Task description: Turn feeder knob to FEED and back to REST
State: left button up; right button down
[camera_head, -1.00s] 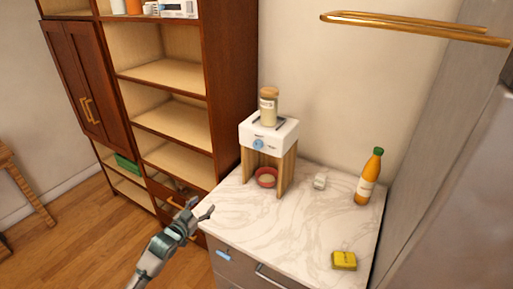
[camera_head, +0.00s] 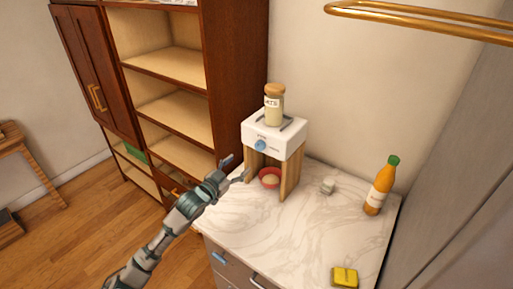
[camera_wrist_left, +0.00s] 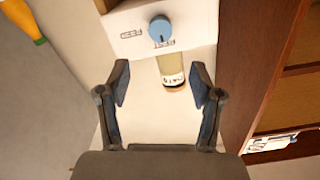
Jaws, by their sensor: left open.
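The feeder (camera_head: 285,140) is a white box on wooden legs on the marble counter, with a jar (camera_head: 274,108) on top. Its round blue knob (camera_head: 260,145) is on the front face. In the left wrist view the knob (camera_wrist_left: 160,30) appears beyond the fingertips, its dark mark towards the label that seems to read REST; FEED is to the left. My left gripper (camera_head: 236,169) is open and empty, in front of the feeder, left of and below the knob, apart from it. The wrist view also shows both spread fingers (camera_wrist_left: 160,70). My right gripper is not in view.
A red bowl (camera_head: 270,178) sits between the feeder's legs. A small white object (camera_head: 327,186), an orange bottle (camera_head: 380,187) and a yellow sponge-like block (camera_head: 345,277) stand on the counter (camera_head: 290,235). A wooden shelf unit (camera_head: 237,75) rises close on the left.

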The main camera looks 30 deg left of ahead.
aim_at(258, 147)
pick_arm(q)
jog(key=w, duration=0.3)
jog(key=w+p, duration=0.1)
jog(key=w, duration=0.6)
jog(key=shift+w+d+f, duration=0.1)
jog(key=shift+w+d, duration=0.15)
jog(key=shift+w, duration=0.15)
jog(key=shift+w+d+p, duration=0.1)
jog(key=shift+w+p, duration=0.2)
jog(key=shift+w, duration=0.35)
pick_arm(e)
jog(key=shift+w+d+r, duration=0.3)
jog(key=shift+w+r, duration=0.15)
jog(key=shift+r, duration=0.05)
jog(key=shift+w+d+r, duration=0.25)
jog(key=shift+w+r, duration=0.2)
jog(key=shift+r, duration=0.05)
pick_arm(q)
jog(key=c, duration=1.1)
jog(key=shift+c, duration=0.2)
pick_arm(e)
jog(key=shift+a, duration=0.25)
